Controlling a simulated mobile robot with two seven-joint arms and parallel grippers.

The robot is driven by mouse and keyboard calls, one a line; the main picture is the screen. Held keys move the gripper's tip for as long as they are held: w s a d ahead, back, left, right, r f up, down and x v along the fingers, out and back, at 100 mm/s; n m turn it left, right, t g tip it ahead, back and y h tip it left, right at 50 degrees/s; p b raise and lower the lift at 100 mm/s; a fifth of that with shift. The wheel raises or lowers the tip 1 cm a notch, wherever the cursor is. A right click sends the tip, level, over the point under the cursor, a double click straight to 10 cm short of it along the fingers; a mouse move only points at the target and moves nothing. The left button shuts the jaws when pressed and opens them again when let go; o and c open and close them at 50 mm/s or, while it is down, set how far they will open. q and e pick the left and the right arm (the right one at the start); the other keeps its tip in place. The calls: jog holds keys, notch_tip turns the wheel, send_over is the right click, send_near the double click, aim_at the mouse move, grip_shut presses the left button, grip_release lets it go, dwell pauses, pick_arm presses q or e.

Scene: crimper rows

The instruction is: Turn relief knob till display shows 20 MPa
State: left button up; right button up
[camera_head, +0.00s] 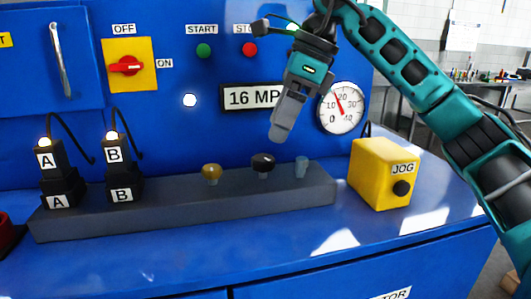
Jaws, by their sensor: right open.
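The display (250,97) on the blue panel reads "16 MP", and its right end is hidden behind my right gripper. A grey block on the bench carries a dark knob (263,162), a yellow-brown knob (211,172) and a small blue-grey cylinder (301,167). None of these has a readable label, so I cannot tell for sure which is the relief knob. My right gripper (281,132) is open and empty, pointing down in front of the panel. Its fingertips appear above the dark knob and slightly to its right, apart from it. My left gripper is not in view.
A round gauge (341,108) is right of the display. A yellow JOG box (381,173) stands right of the grey block (150,216). Connectors A (58,180) and B (122,175) with cables stand at its left. The bench front (230,262) is clear.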

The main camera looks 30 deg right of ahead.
aim_at(263, 157)
jog(key=x, duration=0.6)
jog(key=shift+w+a+f, duration=0.15)
jog(key=shift+f, duration=0.05)
jog(key=c, duration=1.1)
